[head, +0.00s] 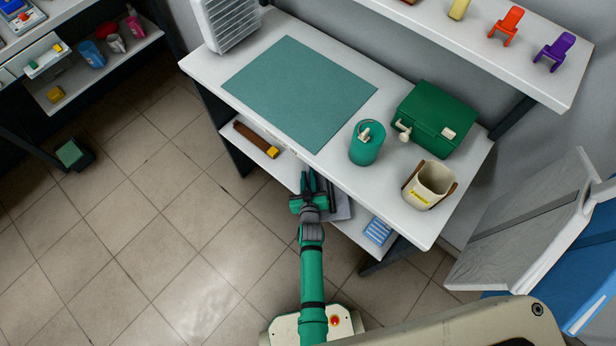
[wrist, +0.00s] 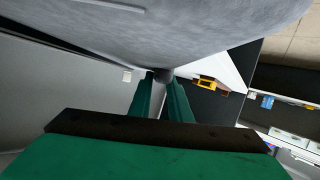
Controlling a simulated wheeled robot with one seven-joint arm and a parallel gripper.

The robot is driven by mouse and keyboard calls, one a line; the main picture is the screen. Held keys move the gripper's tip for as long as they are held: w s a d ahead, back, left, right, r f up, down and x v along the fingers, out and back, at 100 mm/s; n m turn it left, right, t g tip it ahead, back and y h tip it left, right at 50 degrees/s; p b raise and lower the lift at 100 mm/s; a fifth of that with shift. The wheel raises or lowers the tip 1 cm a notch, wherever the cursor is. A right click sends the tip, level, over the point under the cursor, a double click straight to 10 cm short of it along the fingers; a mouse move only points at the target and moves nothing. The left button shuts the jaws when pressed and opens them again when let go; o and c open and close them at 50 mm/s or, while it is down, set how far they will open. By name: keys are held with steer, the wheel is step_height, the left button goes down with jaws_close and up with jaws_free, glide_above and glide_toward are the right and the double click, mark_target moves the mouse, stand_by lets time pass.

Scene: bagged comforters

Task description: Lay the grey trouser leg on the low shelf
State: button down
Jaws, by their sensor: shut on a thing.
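My gripper (head: 311,188) is at the front edge of the low shelf (head: 287,172), under the worktable's front edge. The grey trouser leg shows as a large grey, cloth-like surface (wrist: 190,35) across the top of the wrist view, and it narrows towards the fingertips. My gripper (wrist: 163,88) is shut on it there. In the head view a small grey patch (head: 342,209) shows right of the gripper, by the shelf, and seems to be part of it. The tabletop and my gripper hide most of it. I cannot tell how much rests on the shelf.
A brown tool with a yellow end (head: 256,140) lies on the low shelf to the left. A blue-striped thing (head: 377,231) is at its right end. Above, the tabletop (head: 215,67) bears a green mat, a teal canister (head: 366,143), a green box and a cream pot.

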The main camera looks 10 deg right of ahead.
steer(key=shift+f, duration=0.3)
steer(key=c, duration=0.9)
jaws_free()
steer(key=shift+s, duration=0.15)
steer(key=shift+s+a+r, duration=0.2)
steer(key=shift+s+r, duration=0.75)
steer(key=shift+s, duration=0.15)
steer(key=shift+s+a+r, duration=0.2)
steer(key=shift+s+r, duration=0.7)
steer(key=shift+s, duration=0.15)
steer(key=v, duration=1.1)
